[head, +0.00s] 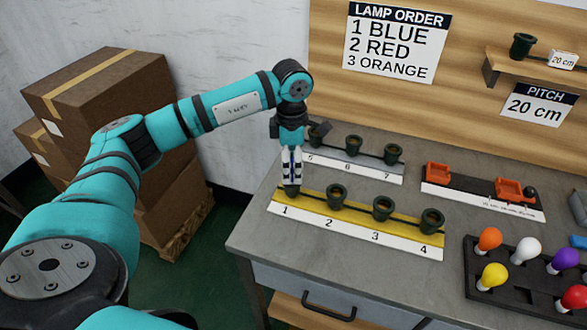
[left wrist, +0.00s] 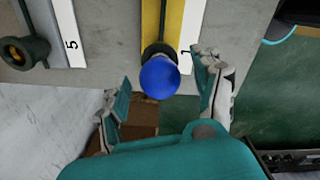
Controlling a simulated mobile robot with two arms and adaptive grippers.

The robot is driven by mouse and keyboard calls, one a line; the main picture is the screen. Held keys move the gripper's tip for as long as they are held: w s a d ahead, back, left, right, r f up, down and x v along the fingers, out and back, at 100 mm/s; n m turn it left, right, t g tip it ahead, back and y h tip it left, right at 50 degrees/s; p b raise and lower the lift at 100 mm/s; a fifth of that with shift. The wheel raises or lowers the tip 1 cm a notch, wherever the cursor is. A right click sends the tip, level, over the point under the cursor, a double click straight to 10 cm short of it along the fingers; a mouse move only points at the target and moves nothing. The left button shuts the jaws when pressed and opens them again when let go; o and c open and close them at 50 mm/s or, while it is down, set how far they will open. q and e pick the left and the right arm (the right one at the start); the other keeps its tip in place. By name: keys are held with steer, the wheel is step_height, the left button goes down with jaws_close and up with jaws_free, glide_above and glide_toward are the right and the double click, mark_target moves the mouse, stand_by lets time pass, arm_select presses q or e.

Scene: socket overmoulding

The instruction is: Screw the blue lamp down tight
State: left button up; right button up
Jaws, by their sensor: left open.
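The blue lamp (left wrist: 159,76) stands in the dark green socket at position 1 of the yellow strip (head: 309,199). In the left wrist view its round bulb faces the camera and hides most of the socket (left wrist: 158,49). How deep it sits cannot be seen. My left gripper (head: 291,178) points down over socket 1. In the left wrist view its two fingers are apart, one on each side of the bulb, with visible gaps. In the head view the fingers largely hide the lamp. My right gripper is not in view.
Sockets 2 (head: 336,194), 3 (head: 382,207) and 4 (head: 432,220) look empty. A second strip (head: 360,167) with sockets stands behind. A black tray (head: 515,289) of coloured lamps and an orange fixture (head: 437,173) are to the right. Cardboard boxes (head: 105,90) stand left of the bench.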

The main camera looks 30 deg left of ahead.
arm_select(q)
steer(key=n+p, duration=0.1)
steer(key=n, duration=0.4)
steer(key=shift+r, duration=0.1)
steer(key=n, duration=0.2)
steer(key=shift+n, duration=0.4)
